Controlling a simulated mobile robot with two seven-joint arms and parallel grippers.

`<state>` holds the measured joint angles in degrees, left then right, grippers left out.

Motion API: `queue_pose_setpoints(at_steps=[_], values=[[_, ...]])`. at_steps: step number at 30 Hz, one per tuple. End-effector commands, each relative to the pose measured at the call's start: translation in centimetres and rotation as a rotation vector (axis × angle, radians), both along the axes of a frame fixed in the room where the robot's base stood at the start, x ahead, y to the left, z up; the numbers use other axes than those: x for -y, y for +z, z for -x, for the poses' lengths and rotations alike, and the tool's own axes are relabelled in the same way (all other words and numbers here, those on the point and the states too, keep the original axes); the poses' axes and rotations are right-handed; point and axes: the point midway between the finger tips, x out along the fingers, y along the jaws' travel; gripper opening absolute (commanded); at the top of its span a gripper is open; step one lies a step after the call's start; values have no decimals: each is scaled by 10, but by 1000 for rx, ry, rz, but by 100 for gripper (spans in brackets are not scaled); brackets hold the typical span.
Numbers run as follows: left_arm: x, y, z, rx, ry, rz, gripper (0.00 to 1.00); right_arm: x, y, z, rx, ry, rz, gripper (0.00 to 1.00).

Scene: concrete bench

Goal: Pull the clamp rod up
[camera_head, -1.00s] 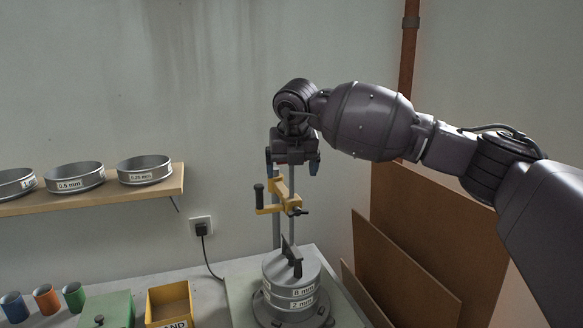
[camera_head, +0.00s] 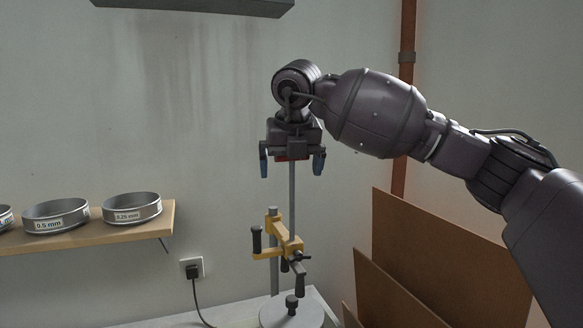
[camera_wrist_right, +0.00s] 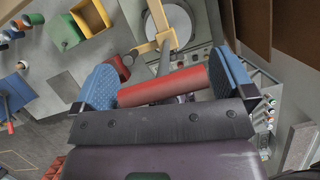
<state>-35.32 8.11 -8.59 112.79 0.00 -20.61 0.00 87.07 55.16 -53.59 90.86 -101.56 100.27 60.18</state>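The clamp rod (camera_head: 292,200) is a thin grey upright rod with a red crossbar handle (camera_wrist_right: 165,87) at its top. The rod passes down through a yellow clamp bracket (camera_head: 272,249). My right gripper (camera_head: 291,167) points down over the handle. A dark end piece (camera_head: 299,287) hangs just under the bracket, above the black-knobbed lid (camera_head: 278,316) of the sieve stack. My left gripper is not in view.
A wooden shelf (camera_head: 90,240) with several round sieves is at the left. Brown boards (camera_head: 440,240) lean on the wall at the right. A green box (camera_wrist_right: 62,32) and a yellow box (camera_wrist_right: 93,14) stand on the bench. A dark fixture (camera_head: 195,6) hangs overhead.

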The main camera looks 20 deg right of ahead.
Motion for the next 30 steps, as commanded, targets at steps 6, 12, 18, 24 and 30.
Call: queue_pose_setpoints(at_steps=[6,12,18,24,30], values=[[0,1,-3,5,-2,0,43,1,0,0,0,-4,1,100],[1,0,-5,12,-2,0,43,0,18,7,4,-3,0,100],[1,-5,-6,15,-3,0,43,-3,51,21,4,-2,1,100],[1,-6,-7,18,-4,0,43,-6,81,34,3,-2,0,100],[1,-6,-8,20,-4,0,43,-7,98,41,2,-1,1,100]])
